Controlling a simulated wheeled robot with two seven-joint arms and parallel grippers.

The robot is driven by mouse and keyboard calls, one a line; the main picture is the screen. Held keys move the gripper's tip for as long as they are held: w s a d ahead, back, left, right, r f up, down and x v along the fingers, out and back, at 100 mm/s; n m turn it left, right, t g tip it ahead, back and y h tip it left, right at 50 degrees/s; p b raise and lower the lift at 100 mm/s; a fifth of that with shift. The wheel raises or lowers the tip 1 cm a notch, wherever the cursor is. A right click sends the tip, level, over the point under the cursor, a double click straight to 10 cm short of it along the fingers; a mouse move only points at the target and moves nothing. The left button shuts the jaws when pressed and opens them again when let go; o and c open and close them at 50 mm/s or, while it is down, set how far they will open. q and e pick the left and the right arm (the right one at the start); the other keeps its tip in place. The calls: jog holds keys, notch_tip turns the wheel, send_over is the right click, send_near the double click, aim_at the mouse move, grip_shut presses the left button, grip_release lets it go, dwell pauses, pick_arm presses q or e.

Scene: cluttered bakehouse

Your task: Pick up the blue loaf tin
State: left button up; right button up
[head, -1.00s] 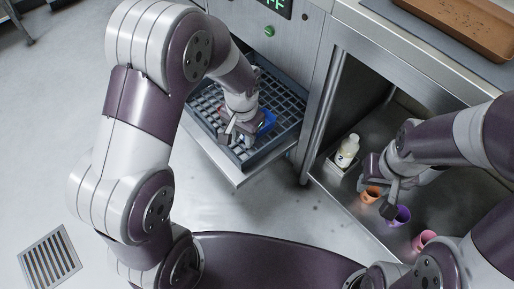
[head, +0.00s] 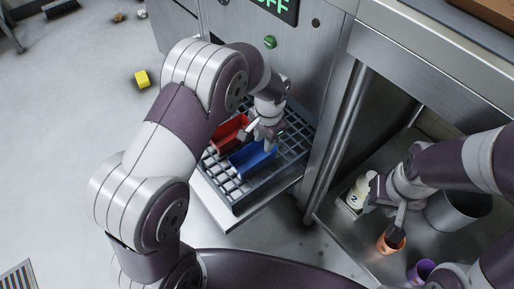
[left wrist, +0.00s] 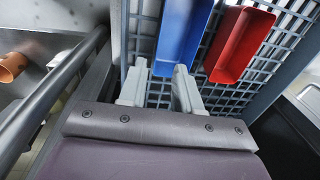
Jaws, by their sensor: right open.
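The blue loaf tin (head: 256,160) lies on the gridded drawer rack (head: 238,194), open side up and empty. It also shows in the left wrist view (left wrist: 182,32), at the top middle. My left gripper (head: 262,134) is just above the tin's far end. In the left wrist view its two fingers (left wrist: 160,88) are apart, with nothing held between them. The right-hand finger overlaps the tin's near end in that view; I cannot tell whether it touches. My right gripper (head: 397,222) is open, low over an orange cup.
A red loaf tin (head: 229,132) lies beside the blue one on the rack.

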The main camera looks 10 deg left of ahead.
aim_at(261, 161)
pick_arm(q)
jog(key=f+b, duration=0.2)
jog(key=f, duration=0.2)
jog(key=f+b, duration=0.3)
jog(key=f, duration=0.1)
jog(key=a+f+b, duration=0.1)
jog(key=f+b, duration=0.1)
jog(key=f, duration=0.2)
jog(key=shift+w+f+b, duration=0.1)
jog(key=shift+f+b, duration=0.05)
jog(key=shift+b, duration=0.15)
jog(key=shift+r, duration=0.2)
grip_shut()
